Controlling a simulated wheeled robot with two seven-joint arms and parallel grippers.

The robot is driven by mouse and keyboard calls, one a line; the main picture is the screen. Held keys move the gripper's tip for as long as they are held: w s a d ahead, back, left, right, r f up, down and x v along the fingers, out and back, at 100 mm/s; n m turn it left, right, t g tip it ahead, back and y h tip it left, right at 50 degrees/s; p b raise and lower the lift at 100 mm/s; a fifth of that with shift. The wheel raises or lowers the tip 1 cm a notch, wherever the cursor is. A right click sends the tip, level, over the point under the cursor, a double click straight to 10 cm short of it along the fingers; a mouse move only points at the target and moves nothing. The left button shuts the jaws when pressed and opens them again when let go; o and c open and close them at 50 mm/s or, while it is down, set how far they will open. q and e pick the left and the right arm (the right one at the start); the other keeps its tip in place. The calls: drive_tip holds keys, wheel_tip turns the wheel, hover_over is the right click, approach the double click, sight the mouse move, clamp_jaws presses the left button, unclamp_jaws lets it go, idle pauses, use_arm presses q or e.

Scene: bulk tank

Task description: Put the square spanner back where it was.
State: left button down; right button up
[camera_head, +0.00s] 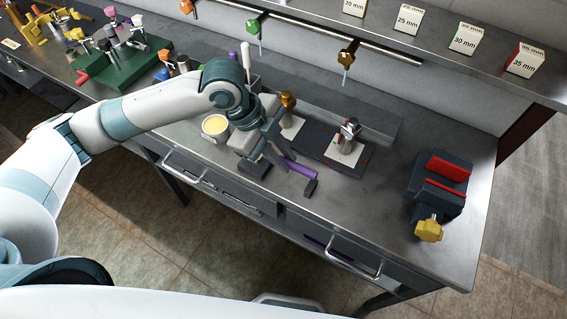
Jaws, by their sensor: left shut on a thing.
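My left gripper (268,148) is low over the steel bench, its jaws partly hidden by its own body. It is shut on a purple bar-like tool (298,168) with a dark end, which reaches out to the lower right. I cannot tell for sure that this is the square spanner, or whether it touches the bench. Coloured-handled tools hang from the rail: a green one (254,27) and a brown-orange one (347,58), each with a thin metal shaft. My right gripper is not in view.
A dark plate (325,153) bears a metal fitting (350,130) on a white pad. A cup (215,126) stands left of the gripper. A red-jawed vise (440,185) is at right. Size blocks (408,18) line the shelf. Bare bench lies between plate and vise.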

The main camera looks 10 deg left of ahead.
use_arm(q)
drive_tip(key=shift+f+p, duration=0.6)
drive_tip(key=shift+f, duration=1.45)
drive_tip(key=shift+f, duration=0.1)
drive_tip(key=c, duration=1.7)
unclamp_jaws()
